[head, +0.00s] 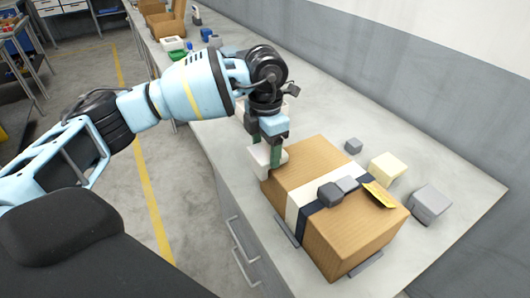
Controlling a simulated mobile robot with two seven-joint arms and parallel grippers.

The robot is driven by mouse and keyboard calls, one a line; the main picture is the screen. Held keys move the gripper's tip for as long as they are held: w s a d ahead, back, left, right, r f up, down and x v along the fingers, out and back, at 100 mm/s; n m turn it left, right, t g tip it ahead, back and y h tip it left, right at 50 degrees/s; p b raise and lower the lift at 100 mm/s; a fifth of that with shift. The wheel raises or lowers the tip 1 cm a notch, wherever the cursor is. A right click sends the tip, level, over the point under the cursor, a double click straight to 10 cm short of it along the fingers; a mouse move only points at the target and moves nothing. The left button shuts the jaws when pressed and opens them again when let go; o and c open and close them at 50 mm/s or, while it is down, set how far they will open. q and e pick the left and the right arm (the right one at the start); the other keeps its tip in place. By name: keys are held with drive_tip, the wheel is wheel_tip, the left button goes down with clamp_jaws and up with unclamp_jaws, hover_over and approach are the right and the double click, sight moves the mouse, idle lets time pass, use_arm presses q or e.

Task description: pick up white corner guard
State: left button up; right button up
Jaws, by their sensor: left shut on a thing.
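My left gripper (271,150) points down at the far left corner of a cardboard box (310,165). It is shut on a white corner guard (258,160), which sits between its green-grey fingers, right beside that box corner. The fingers partly hide the guard, and I cannot tell whether it touches the box. My right gripper is out of view.
The box bears white and dark bands, a yellow tag (380,195) and dark and light grey blocks. A small grey block (353,146), a cream block (388,167) and a larger grey block (430,203) lie right of it. A wall (430,90) runs behind the counter.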

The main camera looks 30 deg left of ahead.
sight(266, 151)
use_arm(q)
wheel_tip(266, 151, up, 10)
idle(0.5)
